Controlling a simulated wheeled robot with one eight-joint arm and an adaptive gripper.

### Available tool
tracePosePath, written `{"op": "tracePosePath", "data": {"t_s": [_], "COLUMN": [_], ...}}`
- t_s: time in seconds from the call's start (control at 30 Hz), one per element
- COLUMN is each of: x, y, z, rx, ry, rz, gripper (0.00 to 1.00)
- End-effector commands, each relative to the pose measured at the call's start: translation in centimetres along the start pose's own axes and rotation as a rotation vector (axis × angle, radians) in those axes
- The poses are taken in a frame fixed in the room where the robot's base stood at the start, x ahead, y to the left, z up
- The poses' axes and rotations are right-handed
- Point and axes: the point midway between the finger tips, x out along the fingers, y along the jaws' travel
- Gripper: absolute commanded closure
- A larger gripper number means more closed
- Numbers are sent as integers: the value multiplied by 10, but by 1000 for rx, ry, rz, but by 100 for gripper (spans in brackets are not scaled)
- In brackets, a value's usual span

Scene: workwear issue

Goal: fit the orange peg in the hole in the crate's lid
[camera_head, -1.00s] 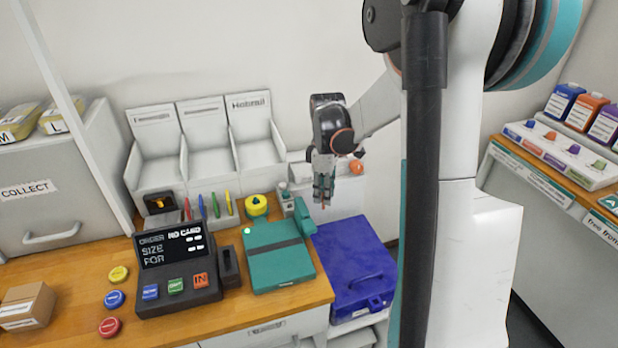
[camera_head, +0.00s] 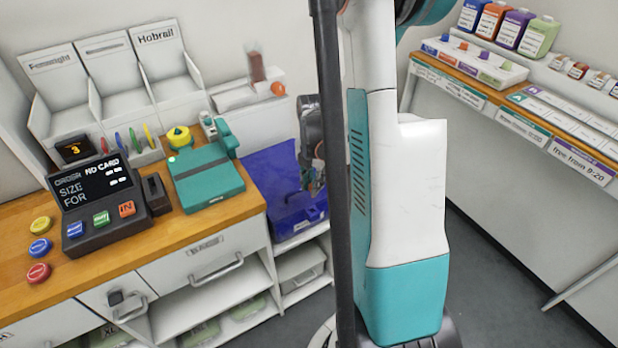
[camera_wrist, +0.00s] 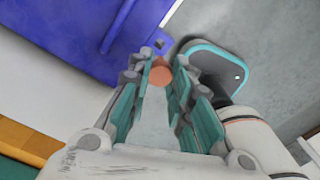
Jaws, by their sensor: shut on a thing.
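The blue crate (camera_head: 284,188) stands on a low shelf unit to the right of the wooden counter in the head view. My gripper (camera_head: 312,184) is in front of the crate's right side there, partly hidden by my own arm and column.
The wooden counter (camera_head: 225,206) with a teal device (camera_head: 205,178) and an order terminal (camera_head: 100,195) is left of the crate. An orange ball (camera_head: 278,88) sits on a white ledge behind. Grey floor is open at right.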

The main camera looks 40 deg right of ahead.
Motion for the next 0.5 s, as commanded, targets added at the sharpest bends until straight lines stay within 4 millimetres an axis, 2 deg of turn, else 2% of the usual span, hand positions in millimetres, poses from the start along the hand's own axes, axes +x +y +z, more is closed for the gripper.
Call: {"op": "tracePosePath", "data": {"t_s": [0.5], "x": [40], "y": [0], "z": [0], "rx": [2], "ry": [0], "rz": [0], "gripper": [90]}}
